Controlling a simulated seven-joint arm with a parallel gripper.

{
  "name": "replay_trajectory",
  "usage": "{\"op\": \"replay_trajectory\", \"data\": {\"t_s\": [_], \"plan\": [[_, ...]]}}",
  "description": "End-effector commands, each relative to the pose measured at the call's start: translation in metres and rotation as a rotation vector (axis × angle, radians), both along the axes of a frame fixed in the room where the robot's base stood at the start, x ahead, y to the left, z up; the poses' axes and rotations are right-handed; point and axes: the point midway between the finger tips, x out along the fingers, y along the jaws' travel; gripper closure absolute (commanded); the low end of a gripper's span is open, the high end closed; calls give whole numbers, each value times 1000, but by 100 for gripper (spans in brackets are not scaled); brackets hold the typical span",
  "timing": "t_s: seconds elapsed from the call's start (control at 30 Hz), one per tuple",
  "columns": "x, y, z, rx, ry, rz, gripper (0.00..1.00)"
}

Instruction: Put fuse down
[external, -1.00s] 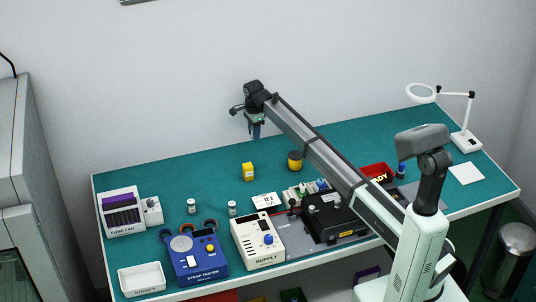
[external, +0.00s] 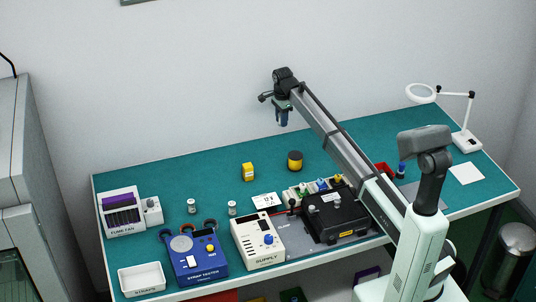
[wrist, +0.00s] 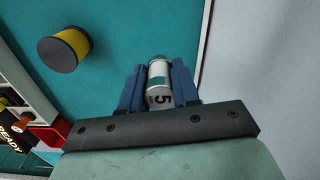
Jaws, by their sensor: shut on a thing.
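The fuse (wrist: 159,84) is a small white and silver cylinder with a "5" on its side, seen in the wrist view. My gripper (wrist: 159,88) is shut on it, with a blue finger on each side. In the external view my gripper (external: 282,116) is over the back of the teal bench, near the wall, and the fuse is too small to make out there. In the wrist view the teal top shows beyond the fuse; I cannot tell its exact height above it.
Two small white cylinders (external: 191,206) (external: 232,208) stand near the blue strap tester (external: 194,260). The supply box (external: 258,241) and black unit (external: 334,215) fill the front. The back strip is clear.

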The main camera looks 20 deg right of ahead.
Motion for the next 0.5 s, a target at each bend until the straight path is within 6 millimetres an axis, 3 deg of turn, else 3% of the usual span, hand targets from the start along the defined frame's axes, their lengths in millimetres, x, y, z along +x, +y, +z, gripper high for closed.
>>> {"op": "replay_trajectory", "data": {"t_s": [0.5], "plan": [[0,1,-62,0,0,10,100]]}}
